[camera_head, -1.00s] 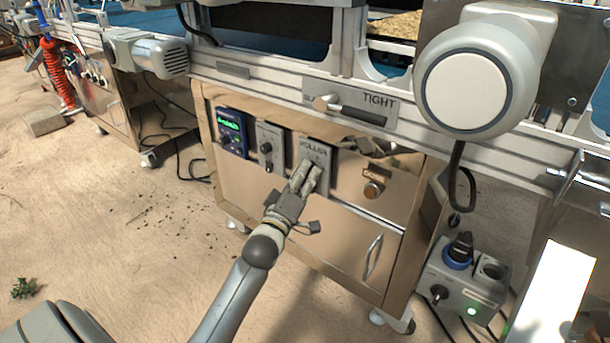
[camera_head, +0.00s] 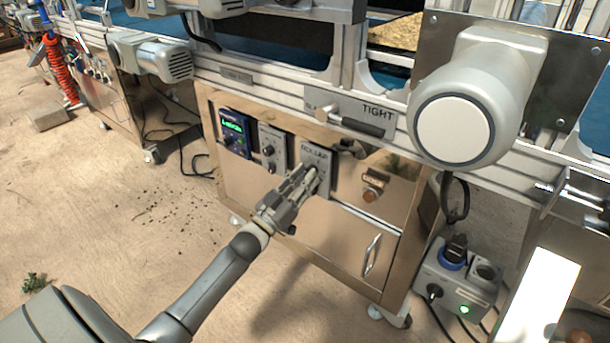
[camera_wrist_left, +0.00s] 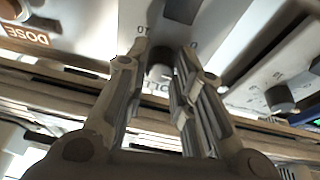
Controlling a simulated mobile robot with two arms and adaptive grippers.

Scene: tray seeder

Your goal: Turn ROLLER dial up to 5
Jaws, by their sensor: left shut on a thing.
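The ROLLER panel (camera_head: 321,158) is a small grey plate on the front of the metal cabinet, right of two other control units. Its dial (camera_wrist_left: 160,74) is a dark round knob, seen between the fingers in the left wrist view. My left gripper (camera_head: 313,176) reaches up to this panel from the lower left and is shut on the dial; it also shows in the left wrist view (camera_wrist_left: 163,55). The fingers hide most of the knob and scale, so I cannot read the setting. My right gripper is not in view.
A grey dial unit (camera_head: 272,148) and a blue unit with a green display (camera_head: 235,132) sit left of the panel. The DOSE button (camera_head: 371,194) is to the right. A TIGHT lever (camera_head: 362,126) and large round motor housing (camera_head: 458,130) overhang above.

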